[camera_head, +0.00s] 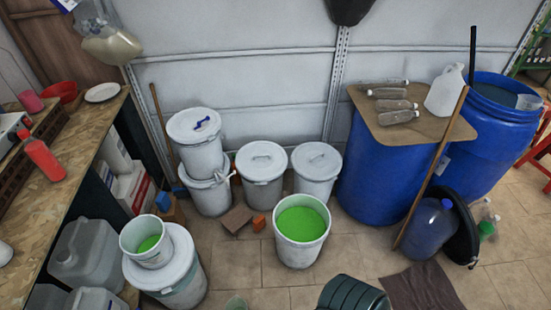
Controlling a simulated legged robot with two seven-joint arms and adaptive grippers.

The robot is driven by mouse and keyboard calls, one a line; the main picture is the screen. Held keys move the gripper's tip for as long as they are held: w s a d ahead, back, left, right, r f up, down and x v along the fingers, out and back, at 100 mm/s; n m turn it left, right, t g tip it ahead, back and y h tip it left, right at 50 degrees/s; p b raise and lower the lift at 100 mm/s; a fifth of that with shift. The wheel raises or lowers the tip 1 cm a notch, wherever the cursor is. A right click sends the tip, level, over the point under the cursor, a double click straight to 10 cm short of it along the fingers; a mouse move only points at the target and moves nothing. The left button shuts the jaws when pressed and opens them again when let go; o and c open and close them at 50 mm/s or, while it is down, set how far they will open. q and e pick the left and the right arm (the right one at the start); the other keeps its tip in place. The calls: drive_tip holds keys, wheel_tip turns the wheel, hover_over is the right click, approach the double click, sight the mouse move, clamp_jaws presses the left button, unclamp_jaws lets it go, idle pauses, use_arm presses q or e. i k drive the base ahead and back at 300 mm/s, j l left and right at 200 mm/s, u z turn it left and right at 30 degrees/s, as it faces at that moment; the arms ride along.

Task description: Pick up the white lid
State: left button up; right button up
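Several white lids show, and I cannot tell which one the task means. One white lid (262,158) with a handle sits on a white drum in the middle. Another lid (317,160) covers the drum to its right. A third lid (186,128), with a blue item on it, tops two stacked drums at the left. A fourth lid (180,262) is on the front-left drum, partly covered by a small bucket (148,253) holding green liquid. An open white drum (301,246) of green liquid stands in front. Neither gripper is in view.
Two large blue drums (385,180) stand at the right, one under a board (430,128) with bottles and a jug. A wooden stick (432,170) leans there. A workbench (65,195) runs along the left. A dark green ribbed object (352,295) is at the bottom edge.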

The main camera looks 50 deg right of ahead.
sight(262, 161)
drive_tip(key=z, duration=1.55)
